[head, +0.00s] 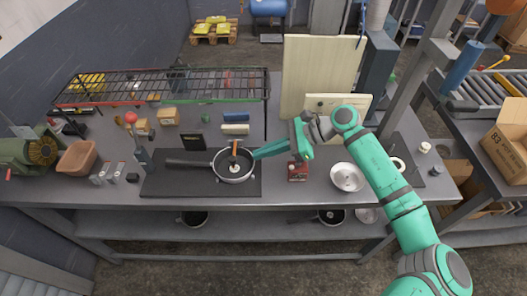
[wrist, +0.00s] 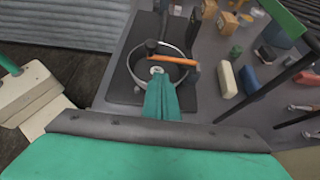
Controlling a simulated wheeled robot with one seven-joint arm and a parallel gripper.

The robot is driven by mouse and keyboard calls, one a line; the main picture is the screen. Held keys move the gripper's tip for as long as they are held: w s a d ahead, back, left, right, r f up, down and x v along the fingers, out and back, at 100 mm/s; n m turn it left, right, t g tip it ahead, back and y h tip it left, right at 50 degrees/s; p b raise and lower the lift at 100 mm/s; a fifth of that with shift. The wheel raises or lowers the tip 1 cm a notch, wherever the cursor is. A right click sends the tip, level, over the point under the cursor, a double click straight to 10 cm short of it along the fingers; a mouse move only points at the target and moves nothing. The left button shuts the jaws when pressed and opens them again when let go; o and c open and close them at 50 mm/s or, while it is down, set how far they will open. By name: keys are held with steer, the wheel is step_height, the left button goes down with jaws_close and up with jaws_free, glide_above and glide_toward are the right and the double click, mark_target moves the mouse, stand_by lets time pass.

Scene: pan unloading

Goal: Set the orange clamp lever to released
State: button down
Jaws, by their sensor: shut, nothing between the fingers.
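The orange clamp lever (head: 235,148) sits at the far side of a grey pan (head: 232,181), reaching over its rim. In the wrist view the lever (wrist: 180,61) lies across the pan (wrist: 133,76) from a dark pivot block (wrist: 151,46). A small white piece shows inside the pan. The pan rests on a dark mat (head: 165,187) with its handle (head: 187,162) pointing left. My gripper (head: 257,153) is shut and empty, its fingertips at the right edge of the pan. In the wrist view my gripper (wrist: 160,83) reaches over the rim, close to the lever; contact cannot be told.
A wire rack (head: 170,86) spans the back of the bench. A pale upright board (head: 310,70) stands behind my arm. A red tin (head: 298,171) and a silver bowl (head: 346,177) are right of the pan. A red-knobbed post (head: 131,117) stands left.

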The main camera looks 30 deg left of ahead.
mark_target(245, 167)
steer(key=x, duration=0.7)
stand_by(0.4)
